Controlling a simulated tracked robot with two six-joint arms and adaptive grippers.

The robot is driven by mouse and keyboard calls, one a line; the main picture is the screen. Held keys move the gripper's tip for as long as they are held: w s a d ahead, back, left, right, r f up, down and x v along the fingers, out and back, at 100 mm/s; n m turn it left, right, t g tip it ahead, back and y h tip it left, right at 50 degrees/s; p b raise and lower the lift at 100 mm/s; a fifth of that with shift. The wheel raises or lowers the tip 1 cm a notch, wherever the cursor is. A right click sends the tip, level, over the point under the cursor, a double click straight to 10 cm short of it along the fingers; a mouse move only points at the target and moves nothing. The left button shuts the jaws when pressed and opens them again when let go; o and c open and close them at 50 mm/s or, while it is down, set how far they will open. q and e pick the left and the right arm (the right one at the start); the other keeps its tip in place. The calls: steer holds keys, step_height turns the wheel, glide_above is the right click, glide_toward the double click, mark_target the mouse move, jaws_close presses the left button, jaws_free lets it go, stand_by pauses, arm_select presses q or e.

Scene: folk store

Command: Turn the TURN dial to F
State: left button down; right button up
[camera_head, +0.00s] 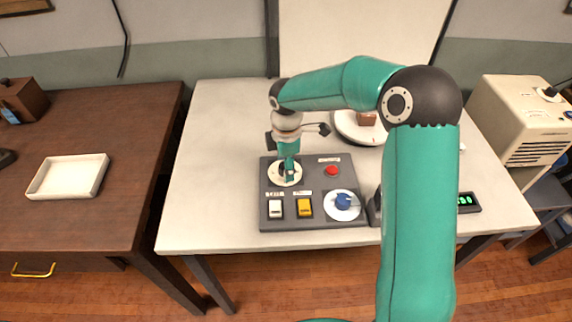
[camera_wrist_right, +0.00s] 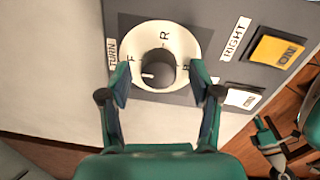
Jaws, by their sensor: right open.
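The TURN dial shows in the wrist view as a cream disc (camera_wrist_right: 160,28) with a dark round knob (camera_wrist_right: 160,63). A white mark sits on the knob's lower left side. The dial (camera_head: 276,174) is at the upper left of the grey panel in the head view. My right gripper (camera_head: 289,172) is over it. In the wrist view my right gripper (camera_wrist_right: 159,80) is open, a finger on each side of the knob; contact is unclear. My left gripper is not recognisable.
The grey panel (camera_head: 312,180) also carries a white switch (camera_head: 275,208), a yellow switch (camera_head: 304,207), a red button (camera_head: 331,170) and a blue knob (camera_head: 344,201). A green-lit display (camera_head: 466,201) stands to the right. The table (camera_head: 205,150) is clear to the panel's left.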

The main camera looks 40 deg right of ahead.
step_height(320, 180, up, 11)
steer(key=shift+s+r, duration=0.2)
steer(key=shift+s, duration=0.05)
steer(key=shift+a+f, duration=0.1)
stand_by(0.5)
